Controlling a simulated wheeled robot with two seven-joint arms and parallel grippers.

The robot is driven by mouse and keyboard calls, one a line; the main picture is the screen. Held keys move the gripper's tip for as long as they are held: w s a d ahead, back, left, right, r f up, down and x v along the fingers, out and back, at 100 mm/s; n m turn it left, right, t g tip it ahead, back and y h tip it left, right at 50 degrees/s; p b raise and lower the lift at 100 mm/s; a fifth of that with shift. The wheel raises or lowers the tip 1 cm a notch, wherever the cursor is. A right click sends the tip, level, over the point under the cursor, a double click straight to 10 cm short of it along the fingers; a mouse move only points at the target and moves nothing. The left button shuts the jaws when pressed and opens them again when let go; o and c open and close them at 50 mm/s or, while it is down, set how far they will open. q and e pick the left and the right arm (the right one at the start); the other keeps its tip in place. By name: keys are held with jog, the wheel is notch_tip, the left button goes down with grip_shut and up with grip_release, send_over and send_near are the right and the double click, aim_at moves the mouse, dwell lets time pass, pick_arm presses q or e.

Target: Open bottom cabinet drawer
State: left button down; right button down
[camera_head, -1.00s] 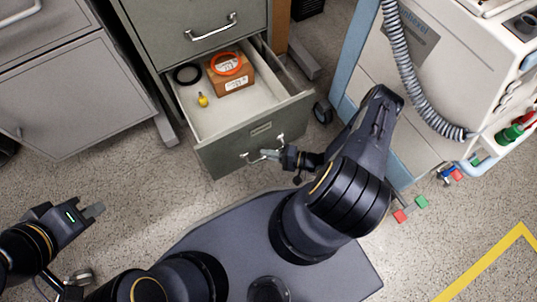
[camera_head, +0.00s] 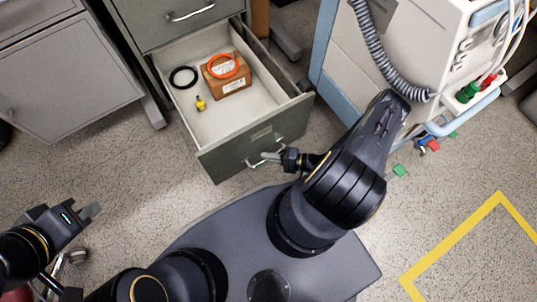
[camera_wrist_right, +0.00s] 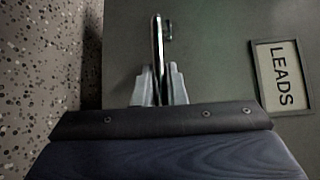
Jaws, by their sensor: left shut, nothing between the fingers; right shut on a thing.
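The bottom cabinet drawer (camera_head: 228,142) is pulled out, and its inside shows in the head view. Its green-grey front carries a metal bar handle and a small label, which reads LEADS in the right wrist view (camera_wrist_right: 284,75). My right gripper (camera_head: 274,157) is shut on the drawer handle (camera_wrist_right: 157,45), with a finger on each side of the bar. In the drawer lie a brown box (camera_head: 229,83), an orange ring (camera_head: 223,66) on top of it, a black ring (camera_head: 184,77) and a small yellow item (camera_head: 201,103). My left gripper (camera_head: 91,211) is shut and empty, away from the cabinet.
A closed drawer with a handle (camera_head: 190,13) is above the open one. A grey cabinet (camera_head: 72,75) stands at left. A white and blue medical machine (camera_head: 405,60) with a coiled hose stands close at right. Speckled floor is free in front, with yellow tape (camera_head: 455,240) at right.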

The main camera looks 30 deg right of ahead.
pick_arm(q)
jog(key=shift+s, duration=0.2)
pick_arm(e)
jog(key=shift+s+f, duration=0.1)
jog(key=shift+s, duration=0.15)
jog(key=c, duration=1.5)
grip_release()
jog(key=shift+w, duration=0.1)
